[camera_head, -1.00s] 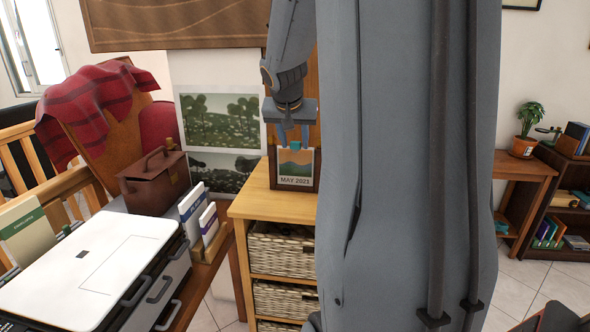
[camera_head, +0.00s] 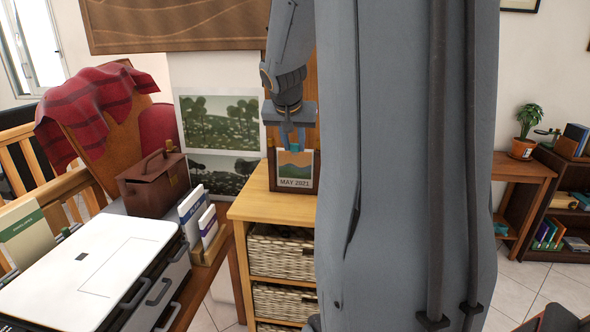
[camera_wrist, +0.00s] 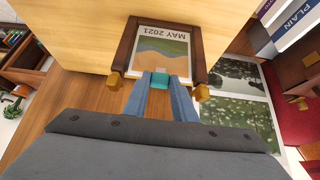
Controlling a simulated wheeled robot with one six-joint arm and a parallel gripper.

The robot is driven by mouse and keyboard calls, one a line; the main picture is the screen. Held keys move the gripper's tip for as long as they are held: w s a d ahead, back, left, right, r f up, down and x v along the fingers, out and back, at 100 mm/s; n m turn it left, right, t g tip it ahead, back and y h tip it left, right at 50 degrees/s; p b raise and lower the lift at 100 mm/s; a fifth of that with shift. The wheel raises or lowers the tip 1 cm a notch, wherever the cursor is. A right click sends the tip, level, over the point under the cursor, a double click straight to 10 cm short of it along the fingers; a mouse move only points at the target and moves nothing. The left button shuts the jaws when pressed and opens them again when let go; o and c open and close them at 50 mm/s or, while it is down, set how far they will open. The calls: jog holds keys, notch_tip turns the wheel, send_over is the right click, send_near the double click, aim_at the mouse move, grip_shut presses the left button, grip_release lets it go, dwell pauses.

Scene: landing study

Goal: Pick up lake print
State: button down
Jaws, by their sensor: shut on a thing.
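The lake print (camera_head: 295,169) is a small landscape picture marked "MAY 2021", set in a dark brown frame on top of the wooden cabinet. It also shows upside down in the wrist view (camera_wrist: 162,50), inside the brown frame (camera_wrist: 123,48) with yellowish knobs at its ends. My gripper (camera_head: 293,146) points down from above. Its blue fingers (camera_wrist: 160,85) are shut on a small teal piece (camera_wrist: 160,81) at the print's top edge. The fingers and teal piece hide a little of that edge. The print stands upright, and I see no gap under the frame.
The wooden cabinet (camera_head: 252,205) holds wicker baskets. Two tree pictures (camera_head: 220,122) hang behind on the left. A brown bag (camera_head: 153,183), small books (camera_head: 193,212) and a white-topped printer (camera_head: 100,262) stand left. My grey column blocks the middle of the head view.

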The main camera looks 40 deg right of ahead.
jog(key=shift+s+f, duration=0.15)
jog(key=shift+f, duration=0.3)
jog(key=shift+d+r+p, duration=0.1)
jog(key=shift+r+p, duration=0.6)
jog(key=shift+r, duration=0.25)
notch_tip(320, 180, up, 12)
jog(key=p, duration=0.7)
jog(key=shift+w+r, duration=0.2)
jog(key=shift+r, duration=0.05)
